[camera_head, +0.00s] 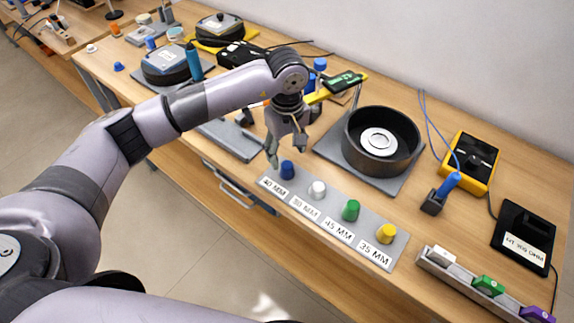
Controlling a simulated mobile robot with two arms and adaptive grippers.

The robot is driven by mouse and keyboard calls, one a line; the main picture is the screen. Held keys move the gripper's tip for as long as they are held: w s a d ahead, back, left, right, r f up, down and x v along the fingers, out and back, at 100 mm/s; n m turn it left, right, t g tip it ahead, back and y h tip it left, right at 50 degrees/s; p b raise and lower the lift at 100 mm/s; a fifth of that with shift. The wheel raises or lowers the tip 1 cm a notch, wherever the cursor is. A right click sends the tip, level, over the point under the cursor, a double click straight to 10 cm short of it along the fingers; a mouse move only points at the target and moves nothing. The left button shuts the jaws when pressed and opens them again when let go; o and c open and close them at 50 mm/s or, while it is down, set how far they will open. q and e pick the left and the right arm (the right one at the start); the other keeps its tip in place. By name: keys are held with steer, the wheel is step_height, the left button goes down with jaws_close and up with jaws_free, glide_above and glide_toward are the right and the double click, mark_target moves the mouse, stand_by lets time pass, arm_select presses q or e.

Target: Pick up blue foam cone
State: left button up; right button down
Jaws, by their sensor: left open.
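A small blue foam cone (287,170) stands at the left end of a grey labelled strip (372,227), above the label "40 MM". My left gripper (283,150) hangs from the arm coming in from the left. Its fingers point down and are open, just above and around the back left of the blue cone. I cannot tell whether a finger touches it. My right gripper is not in view.
White (317,190), green (351,210) and yellow (386,234) cones stand on the same strip. A round black dish (352,152) stands behind. A yellow meter (468,162) is at the right. A tray with coloured blocks (433,268) lies at the front right edge.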

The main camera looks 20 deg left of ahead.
mark_target(287, 165)
arm_select(q)
step_height(287, 165, down, 5)
steer(key=shift+s+r+p, duration=0.15)
steer(key=shift+r+p, duration=0.05)
steer(key=shift+p, duration=0.95)
steer(key=shift+f, duration=0.6)
steer(key=shift+c, duration=0.6)
steer(key=c, duration=0.9)
